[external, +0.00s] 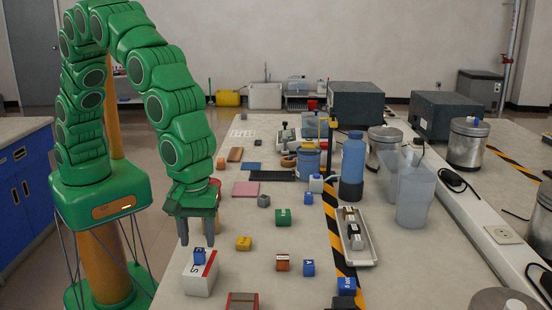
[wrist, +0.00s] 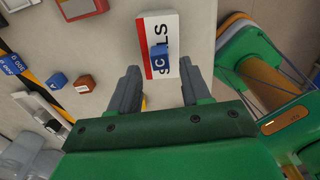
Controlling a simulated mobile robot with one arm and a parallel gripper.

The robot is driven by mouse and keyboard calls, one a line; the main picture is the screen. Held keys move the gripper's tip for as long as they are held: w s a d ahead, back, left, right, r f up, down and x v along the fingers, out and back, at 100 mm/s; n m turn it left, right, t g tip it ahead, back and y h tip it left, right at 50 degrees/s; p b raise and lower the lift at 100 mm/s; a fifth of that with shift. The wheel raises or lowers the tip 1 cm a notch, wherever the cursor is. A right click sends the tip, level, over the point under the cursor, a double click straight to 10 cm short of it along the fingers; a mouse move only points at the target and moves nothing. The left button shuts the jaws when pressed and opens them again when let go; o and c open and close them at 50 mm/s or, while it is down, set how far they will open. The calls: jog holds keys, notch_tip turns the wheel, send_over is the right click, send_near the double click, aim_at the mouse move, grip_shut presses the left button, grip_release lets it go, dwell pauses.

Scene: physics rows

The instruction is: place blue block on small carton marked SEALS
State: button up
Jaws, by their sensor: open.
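The small white carton marked SEALS (external: 199,282), with a red stripe, stands near the front left of the table; it also shows in the wrist view (wrist: 171,28). A small blue block marked C (wrist: 159,58) rests on the carton's top, over part of the lettering; it also shows in the external view (external: 199,257). My gripper (external: 196,242) is open and empty just above the block. In the wrist view its fingers (wrist: 158,72) are spread to either side, clear of the block.
Another blue block (external: 308,267), a red-brown block (external: 282,262), a yellow block (external: 243,243) and a green block (external: 283,217) lie to the right.

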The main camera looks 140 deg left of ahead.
aim_at(199, 251)
notch_tip(199, 251, up, 9)
jog(key=s+d+r+m, duration=0.1)
jog(key=s+r+m, duration=0.5)
jog(key=s, duration=0.4)
jog(key=s+d+m+g, duration=0.1)
jog(key=s+d+m, duration=0.1)
jog(key=s+m, duration=0.8)
jog(key=s+d+r+m, duration=0.1)
jog(key=s+m, duration=1)
jog(key=s, duration=1.4)
jog(key=shift+d+g, duration=0.4)
jog(key=shift+d, duration=0.5)
